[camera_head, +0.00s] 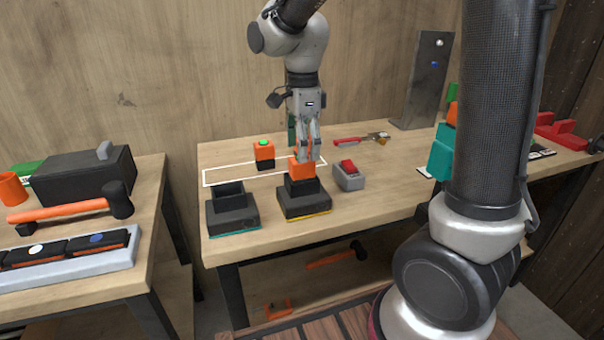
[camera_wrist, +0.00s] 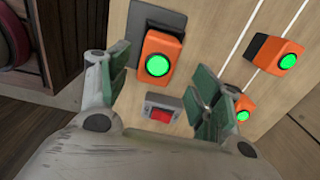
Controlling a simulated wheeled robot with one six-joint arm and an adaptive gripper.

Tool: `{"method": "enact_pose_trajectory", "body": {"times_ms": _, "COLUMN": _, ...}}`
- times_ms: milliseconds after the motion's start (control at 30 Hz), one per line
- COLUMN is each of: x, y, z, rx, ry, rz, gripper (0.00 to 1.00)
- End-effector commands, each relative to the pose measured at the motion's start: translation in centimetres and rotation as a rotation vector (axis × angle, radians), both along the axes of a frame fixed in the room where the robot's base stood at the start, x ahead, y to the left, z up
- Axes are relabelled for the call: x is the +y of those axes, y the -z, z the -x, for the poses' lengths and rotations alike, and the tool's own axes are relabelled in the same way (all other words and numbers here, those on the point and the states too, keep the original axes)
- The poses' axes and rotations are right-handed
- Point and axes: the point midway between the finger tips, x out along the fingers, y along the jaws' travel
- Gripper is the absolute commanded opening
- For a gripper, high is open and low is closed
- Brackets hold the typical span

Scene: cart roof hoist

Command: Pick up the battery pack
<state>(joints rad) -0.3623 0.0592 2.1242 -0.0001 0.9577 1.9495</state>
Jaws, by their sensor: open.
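An orange and black battery pack (camera_head: 302,169) stands upright in a dark charger with a yellow edge (camera_head: 304,203) on the middle table. My gripper (camera_head: 310,152) points down just over this pack and partly covers its top. In the wrist view, the pack (camera_wrist: 160,50) with its round green light lies between and ahead of the open green-padded fingers of my gripper (camera_wrist: 164,82). I cannot tell whether a finger touches it. Another orange pack with a green top (camera_head: 264,155) stands behind and to the left. The wrist view shows two more orange packs at right, one upper (camera_wrist: 278,52), one lower (camera_wrist: 243,109).
A dark charger with a teal edge and an empty slot (camera_head: 232,216) stands at left. A grey box with a red switch (camera_head: 348,176) sits close to the right of the pack. A red-handled tool (camera_head: 350,141) lies behind. A white outline (camera_head: 215,179) marks the tabletop.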

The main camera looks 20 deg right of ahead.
Motion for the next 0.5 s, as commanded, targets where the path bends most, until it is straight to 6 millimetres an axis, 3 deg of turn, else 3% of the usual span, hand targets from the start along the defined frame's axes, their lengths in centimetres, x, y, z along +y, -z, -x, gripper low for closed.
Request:
{"method": "enact_pose_trajectory", "body": {"times_ms": 200, "x": 0.4, "y": 3.3, "z": 0.4, "rx": 0.003, "ry": -0.001, "rz": 0.001, "gripper": 0.64}}
{"method": "enact_pose_trajectory", "body": {"times_ms": 500, "x": 0.4, "y": 3.9, "z": 0.4, "rx": 0.0, "ry": -0.002, "rz": 0.0, "gripper": 0.64}}
